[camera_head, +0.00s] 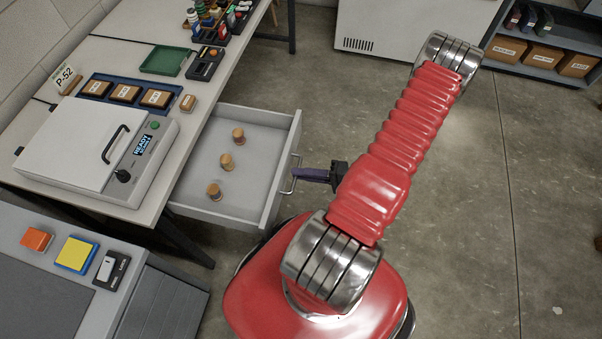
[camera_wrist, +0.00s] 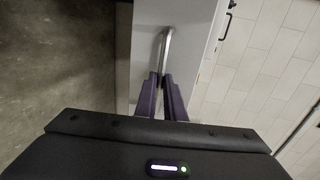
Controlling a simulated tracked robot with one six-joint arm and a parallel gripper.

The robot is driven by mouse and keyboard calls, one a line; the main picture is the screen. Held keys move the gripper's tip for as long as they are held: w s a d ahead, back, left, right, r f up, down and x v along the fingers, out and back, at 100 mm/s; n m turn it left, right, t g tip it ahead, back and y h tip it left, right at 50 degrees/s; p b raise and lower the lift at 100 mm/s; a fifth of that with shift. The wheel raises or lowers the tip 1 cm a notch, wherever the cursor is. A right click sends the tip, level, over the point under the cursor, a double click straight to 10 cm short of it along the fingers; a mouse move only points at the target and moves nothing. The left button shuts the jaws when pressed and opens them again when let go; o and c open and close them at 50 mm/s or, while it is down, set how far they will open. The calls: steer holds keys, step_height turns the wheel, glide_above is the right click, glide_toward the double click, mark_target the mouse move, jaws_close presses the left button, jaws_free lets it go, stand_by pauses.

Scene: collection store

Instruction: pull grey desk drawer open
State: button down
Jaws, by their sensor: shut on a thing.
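The grey desk drawer (camera_head: 246,190) stands out from under the desk in the head view, open toward the right. Several cork-topped pieces (camera_head: 227,162) stand upright inside it. My gripper (camera_head: 299,174) is at the drawer's front, with its purple fingers shut on the metal bar handle (camera_head: 288,186). In the wrist view my gripper (camera_wrist: 165,80) has its two fingertips close around the bar handle (camera_wrist: 163,52), against the pale drawer front (camera_wrist: 187,40). My red arm hides part of the floor to the right of the drawer.
On the desk (camera_head: 200,95) are a white machine with a lid (camera_head: 75,145), a blue tray of labelled boxes (camera_head: 98,88) and a green tray (camera_head: 165,60). A grey console (camera_head: 125,305) stands at lower left.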

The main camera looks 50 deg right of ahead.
steer(key=c, duration=1.9)
jaws_free()
steer(key=shift+f, duration=0.1)
steer(key=shift+o, duration=0.2)
steer(key=shift+s, duration=0.15)
steer(key=v, duration=1.3)
steer(key=shift+s, duration=0.25)
steer(key=shift+d, duration=0.1)
